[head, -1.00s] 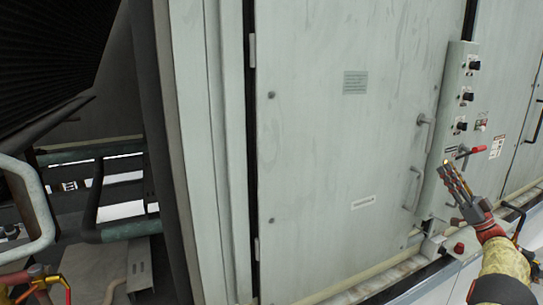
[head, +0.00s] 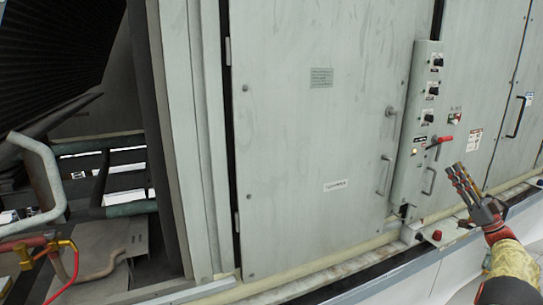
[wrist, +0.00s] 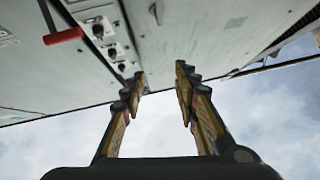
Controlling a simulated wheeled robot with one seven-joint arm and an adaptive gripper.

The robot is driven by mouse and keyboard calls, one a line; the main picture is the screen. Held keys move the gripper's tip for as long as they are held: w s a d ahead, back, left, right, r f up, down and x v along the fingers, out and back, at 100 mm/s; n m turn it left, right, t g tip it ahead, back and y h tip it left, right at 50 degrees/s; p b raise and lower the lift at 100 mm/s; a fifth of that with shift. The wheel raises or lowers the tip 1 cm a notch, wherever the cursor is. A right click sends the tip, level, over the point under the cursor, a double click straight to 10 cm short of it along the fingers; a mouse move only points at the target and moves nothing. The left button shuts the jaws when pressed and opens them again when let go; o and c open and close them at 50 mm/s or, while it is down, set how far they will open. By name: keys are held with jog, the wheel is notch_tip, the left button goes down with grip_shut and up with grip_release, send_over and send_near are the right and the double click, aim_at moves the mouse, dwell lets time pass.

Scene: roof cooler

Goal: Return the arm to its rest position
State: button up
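My gripper (head: 456,171) is at the right of the head view, on the gloved-looking end of my arm, with its fingers pointing up and to the left. It stands in front of the grey cabinet, just below and right of a red lever (head: 440,141) on the control box. In the wrist view the two fingers (wrist: 161,78) are apart with nothing between them. The red lever (wrist: 63,37) also shows there at the upper left, apart from the fingers.
The control box (head: 417,165) carries several black knobs. Door handles (head: 386,175) stick out to its left. A ledge with a pale pipe (head: 300,268) runs along the cabinet's foot. A grey bent rail (head: 50,180) and red-yellow fittings (head: 40,250) are at the left.

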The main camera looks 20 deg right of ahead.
jog(key=w+d+f+m+h, duration=0.35)
jog(key=d+m+h, duration=0.35)
jog(key=h, duration=0.4)
jog(key=s+d+f+m+g+h, duration=0.1)
jog(key=d+f+m+g+h, duration=0.35)
jog(key=f+g, duration=0.35)
jog(key=s+d+f+m+g+h, duration=0.25)
jog(key=d+f+g+h, duration=0.3)
jog(key=f, duration=0.45)
jog(key=s+a+f+n+g+y, duration=0.1)
jog(key=s+a+f+g+y, duration=0.15)
jog(key=a, duration=1.25)
jog(key=s+a+f+n+g+y, duration=0.1)
jog(key=s+a+g+y, duration=0.25)
jog(key=a, duration=1.25)
jog(key=s+a+f+n+g+y, duration=0.1)
jog(key=s+a+n+g+y, duration=0.2)
jog(key=a, duration=1.2)
jog(key=s+a+r+n+y, duration=0.1)
jog(key=s+a, duration=0.3)
jog(key=a, duration=0.8)
jog(key=s+a+r+n+t+y, duration=0.1)
jog(key=s+a+r+n+y, duration=0.1)
jog(key=a, duration=0.9)
jog(key=s+a+r+n+t+y+p, duration=0.1)
jog(key=s+a+r, duration=0.4)
jog(key=a, duration=0.7)
jog(key=shift+s+a+n+y, duration=0.35)
jog(key=shift+s+n, duration=0.55)
jog(key=shift+s, duration=0.3)
